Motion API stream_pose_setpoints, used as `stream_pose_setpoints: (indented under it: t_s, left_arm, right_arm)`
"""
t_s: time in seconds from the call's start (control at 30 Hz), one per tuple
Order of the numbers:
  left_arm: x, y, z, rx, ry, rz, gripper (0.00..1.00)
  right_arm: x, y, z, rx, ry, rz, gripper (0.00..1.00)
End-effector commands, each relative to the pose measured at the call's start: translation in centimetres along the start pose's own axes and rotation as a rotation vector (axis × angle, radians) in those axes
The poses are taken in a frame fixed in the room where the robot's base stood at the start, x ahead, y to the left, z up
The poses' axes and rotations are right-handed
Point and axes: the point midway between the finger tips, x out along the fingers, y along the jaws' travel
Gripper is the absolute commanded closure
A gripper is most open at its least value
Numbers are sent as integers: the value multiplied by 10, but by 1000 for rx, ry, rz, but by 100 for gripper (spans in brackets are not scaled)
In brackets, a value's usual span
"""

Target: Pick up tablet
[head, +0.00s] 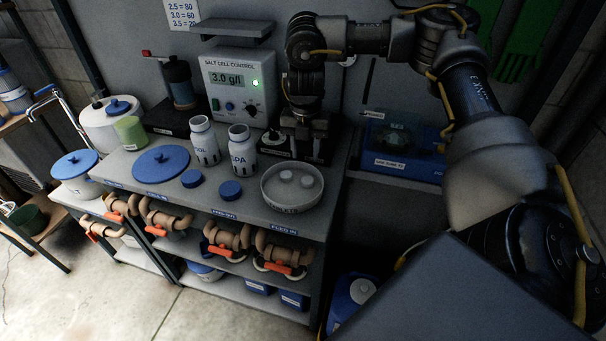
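Two small white tablets, the left one (288,175) and the right one (307,182), lie in a shallow round grey dish (291,207) at the right front of the grey bench. My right gripper (306,157) points down just behind the dish, above the back of the bench. Its dark fingers look apart, with nothing seen between them. The fingertips are hard to make out against the dark items behind. My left gripper is not in view.
Two white bottles, one at left (204,141) and one labelled SPA (242,150), stand left of the dish. Blue caps (230,190) and a large blue lid (161,163) lie nearby. A salt cell controller (237,85) stands behind. Pipes with orange valves (279,267) stick out below the front edge.

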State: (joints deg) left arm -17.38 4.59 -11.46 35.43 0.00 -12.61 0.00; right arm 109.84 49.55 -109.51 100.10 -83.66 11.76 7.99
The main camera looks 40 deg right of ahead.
Motion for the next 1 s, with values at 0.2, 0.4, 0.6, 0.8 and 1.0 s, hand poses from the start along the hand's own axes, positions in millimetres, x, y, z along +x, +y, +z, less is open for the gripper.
stream_pose_setpoints:
  t_s: [0.2, 0.4, 0.6, 0.8, 1.0]
  left_arm:
    - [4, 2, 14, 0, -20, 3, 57]
    - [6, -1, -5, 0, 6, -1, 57]
    - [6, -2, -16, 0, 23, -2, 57]
    - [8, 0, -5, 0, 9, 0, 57]
    - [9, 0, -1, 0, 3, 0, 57]
  right_arm:
    - [36, -3, 0, 6, 4, -2, 62]
    - [45, -1, 0, 3, 1, 0, 62]
    - [59, -2, 0, 2, 3, -2, 62]
    - [87, -2, 2, 1, 3, -1, 62]
    - [97, -2, 2, 0, 1, 0, 62]
